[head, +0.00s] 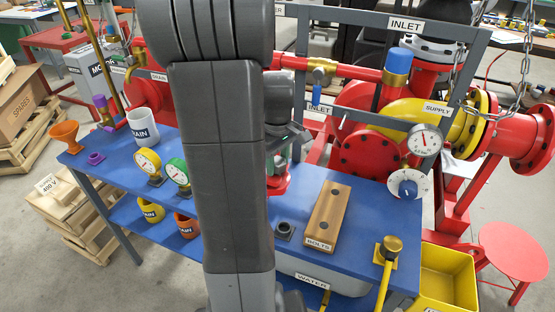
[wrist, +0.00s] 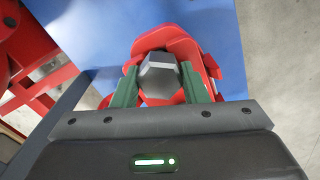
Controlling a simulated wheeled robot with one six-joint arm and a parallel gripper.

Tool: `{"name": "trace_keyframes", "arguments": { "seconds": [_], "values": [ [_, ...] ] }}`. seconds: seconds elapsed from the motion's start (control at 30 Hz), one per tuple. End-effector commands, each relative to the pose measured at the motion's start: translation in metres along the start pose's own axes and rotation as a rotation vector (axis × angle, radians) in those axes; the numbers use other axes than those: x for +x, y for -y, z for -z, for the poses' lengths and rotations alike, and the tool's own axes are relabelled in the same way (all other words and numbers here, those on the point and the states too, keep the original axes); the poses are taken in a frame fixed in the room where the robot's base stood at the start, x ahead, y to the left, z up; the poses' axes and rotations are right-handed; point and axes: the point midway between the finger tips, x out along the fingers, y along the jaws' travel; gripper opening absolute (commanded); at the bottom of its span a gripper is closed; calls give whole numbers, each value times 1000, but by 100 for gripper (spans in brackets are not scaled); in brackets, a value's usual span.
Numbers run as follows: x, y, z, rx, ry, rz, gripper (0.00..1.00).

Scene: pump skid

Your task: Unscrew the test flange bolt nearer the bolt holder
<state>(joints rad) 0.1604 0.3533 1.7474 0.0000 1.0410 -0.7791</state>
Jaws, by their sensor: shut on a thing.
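In the wrist view my gripper (wrist: 162,84) has its two green fingers on either side of a grey hex bolt head (wrist: 159,77) and is shut on it. The bolt sits over the red test flange (wrist: 168,42), which stands on the blue bench. In the head view the red flange (head: 277,186) is mostly hidden behind my arm, and my gripper (head: 296,142) shows only in part beside it. The wooden bolt holder (head: 329,217), labelled BOLTS, lies on the bench to the right of the flange. Whether the bolt is still threaded in cannot be seen.
The blue bench (head: 385,215) also carries a yellow gauge (head: 148,162), a green gauge (head: 177,172) and a white mug (head: 142,130) at left. A small dark socket (head: 285,230) is near the holder. Red piping and the grey INLET frame (head: 451,33) stand behind.

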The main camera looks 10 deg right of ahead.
Motion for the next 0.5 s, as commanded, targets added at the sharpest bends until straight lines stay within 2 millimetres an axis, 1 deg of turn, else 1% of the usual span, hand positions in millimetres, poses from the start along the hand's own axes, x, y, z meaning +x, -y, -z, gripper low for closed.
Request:
{"name": "trace_keyframes", "arguments": {
  "seconds": [0.23, 0.27, 0.3, 0.37, 0.4, 0.5],
  "values": [
    [0, 0, 0, -17, 0, 0, 16],
    [0, 0, 0, -17, 0, 0, 44],
    [0, 0, 0, -17, 0, 0, 52],
    [0, 0, 0, -16, 0, 0, 63],
    [0, 0, 0, -16, 0, 0, 65],
    [0, 0, 0, -16, 0, 0, 65]
  ]
}}
